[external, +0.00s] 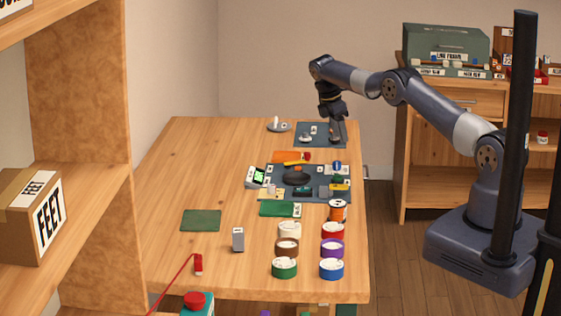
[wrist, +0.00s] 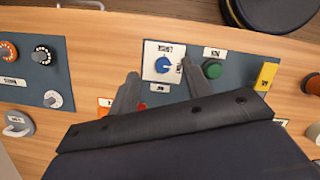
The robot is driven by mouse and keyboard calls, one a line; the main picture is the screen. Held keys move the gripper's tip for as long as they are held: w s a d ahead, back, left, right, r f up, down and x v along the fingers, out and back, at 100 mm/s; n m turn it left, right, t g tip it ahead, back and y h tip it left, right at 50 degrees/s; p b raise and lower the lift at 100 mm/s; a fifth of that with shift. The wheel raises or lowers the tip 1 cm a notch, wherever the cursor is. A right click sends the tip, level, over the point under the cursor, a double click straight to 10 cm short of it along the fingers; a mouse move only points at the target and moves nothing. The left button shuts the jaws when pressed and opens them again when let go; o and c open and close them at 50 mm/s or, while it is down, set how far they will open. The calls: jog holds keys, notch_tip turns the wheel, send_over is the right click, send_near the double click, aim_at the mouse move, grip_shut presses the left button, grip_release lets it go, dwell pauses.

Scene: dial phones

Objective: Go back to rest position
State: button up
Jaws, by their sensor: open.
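My gripper (external: 336,140) points down over the far right part of the table, in front of the far dark panel (external: 308,141) in the external view. In the wrist view my gripper (wrist: 159,68) has its two fingers apart, with nothing held between them. A blue knob on a white plate (wrist: 163,65) shows between the fingertips. I cannot tell how high the fingers are above it. A green knob (wrist: 212,69) is just right of the right finger.
The wooden table (external: 180,160) holds a middle panel with controls, several coloured tape rolls and a grey box (external: 238,239). A dial panel (wrist: 38,75) is at left in the wrist view. A shelf (external: 75,200) stands at left, a cabinet (external: 450,150) at right.

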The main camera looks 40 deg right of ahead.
jog(key=f+b, duration=0.1)
jog(key=a+f+h+b, duration=0.1)
jog(key=f+b, duration=0.1)
jog(key=shift+w+f, duration=0.15)
jog(key=shift+w, duration=0.05)
dwell(2.8)
jog(key=shift+c, duration=0.2)
dwell(0.8)
